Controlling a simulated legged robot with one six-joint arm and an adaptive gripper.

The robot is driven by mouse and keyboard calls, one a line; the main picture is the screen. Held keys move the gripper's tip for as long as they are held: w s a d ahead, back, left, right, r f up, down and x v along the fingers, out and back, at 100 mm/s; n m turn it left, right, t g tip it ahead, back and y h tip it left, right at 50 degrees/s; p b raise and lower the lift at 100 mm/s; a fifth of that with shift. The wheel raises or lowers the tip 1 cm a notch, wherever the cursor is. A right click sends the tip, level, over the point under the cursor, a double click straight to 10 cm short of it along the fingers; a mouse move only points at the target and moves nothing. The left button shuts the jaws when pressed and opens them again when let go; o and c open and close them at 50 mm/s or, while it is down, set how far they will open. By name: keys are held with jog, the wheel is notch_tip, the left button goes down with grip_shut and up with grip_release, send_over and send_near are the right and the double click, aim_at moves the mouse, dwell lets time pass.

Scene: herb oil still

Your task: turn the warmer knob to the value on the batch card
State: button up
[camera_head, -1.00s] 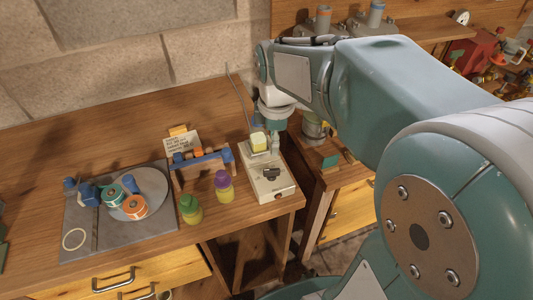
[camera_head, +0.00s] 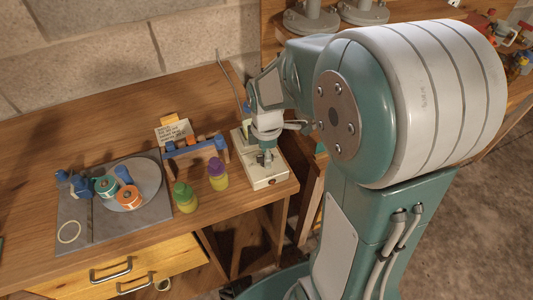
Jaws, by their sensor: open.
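The warmer (camera_head: 270,178) is a cream box near the right end of the wooden bench. Its dark knob on the top face is hidden now behind my gripper. My gripper (camera_head: 265,160) points down over the front part of the warmer, where the knob was seen. I cannot tell whether its fingers touch the knob. The pale yellow block at the back of the warmer is mostly covered by my arm. The batch card (camera_head: 174,132) stands behind the small rack with an orange clip on top; its writing is too small to read.
A grey tray (camera_head: 75,210) holds a round plate and tins. The bench's front edge lies close to the warmer.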

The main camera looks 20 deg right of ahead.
grip_shut()
jog(key=shift+m, duration=0.4)
jog(key=m, duration=0.3)
jog(key=shift+s+m, duration=0.1)
jog(key=shift+m, duration=0.3)
jog(key=m, duration=0.5)
jog(key=shift+a+m, duration=0.15)
jog(key=shift+m, duration=0.15)
jog(key=m, duration=0.4)
jog(key=shift+m, duration=0.3)
jog(key=m, duration=0.4)
jog(key=shift+a+m, duration=0.15)
jog(key=shift+m, duration=0.25)
